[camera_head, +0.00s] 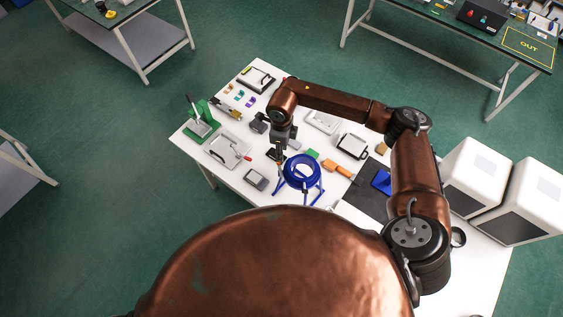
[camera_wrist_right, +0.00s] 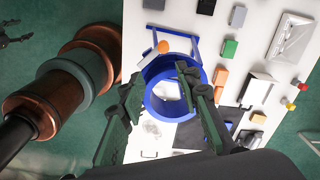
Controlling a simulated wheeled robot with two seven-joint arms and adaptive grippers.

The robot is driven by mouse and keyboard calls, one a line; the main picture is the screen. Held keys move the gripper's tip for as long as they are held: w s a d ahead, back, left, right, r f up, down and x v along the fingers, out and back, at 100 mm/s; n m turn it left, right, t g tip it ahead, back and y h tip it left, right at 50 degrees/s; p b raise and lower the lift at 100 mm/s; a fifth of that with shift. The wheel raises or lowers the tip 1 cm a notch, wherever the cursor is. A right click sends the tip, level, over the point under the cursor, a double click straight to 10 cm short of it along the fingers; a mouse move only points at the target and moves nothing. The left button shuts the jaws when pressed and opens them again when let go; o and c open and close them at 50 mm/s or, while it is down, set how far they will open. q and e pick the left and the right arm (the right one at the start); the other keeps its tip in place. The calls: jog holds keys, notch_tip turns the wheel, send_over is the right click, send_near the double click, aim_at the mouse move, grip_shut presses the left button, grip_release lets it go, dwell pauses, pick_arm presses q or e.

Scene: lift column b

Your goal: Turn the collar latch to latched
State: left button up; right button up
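The collar latch is a blue ring (camera_head: 301,170) on blue legs at the table's near side. In the right wrist view the blue ring (camera_wrist_right: 151,104) shows from above, with an orange knob (camera_wrist_right: 162,47) at its upper edge. My right gripper (camera_wrist_right: 157,78) is over the ring, its two dark green fingers wide apart with nothing between them. The knob lies just beyond the fingertips; I cannot tell the height gap. In the head view my right gripper (camera_head: 277,152) hangs at the ring's upper left. A small two-pronged shape, apparently my left gripper (camera_wrist_right: 14,31), shows at the left edge, prongs apart.
The white table (camera_head: 231,177) holds a green press (camera_head: 203,126), a grey tray with a red-handled lever (camera_head: 229,152), an orange-handled tool (camera_head: 336,167) and a dark mat (camera_head: 362,195). Two white boxes (camera_head: 476,175) stand at the right.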

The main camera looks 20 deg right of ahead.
notch_tip(320, 180, up, 12)
jog(key=shift+b, duration=0.4)
dwell(0.7)
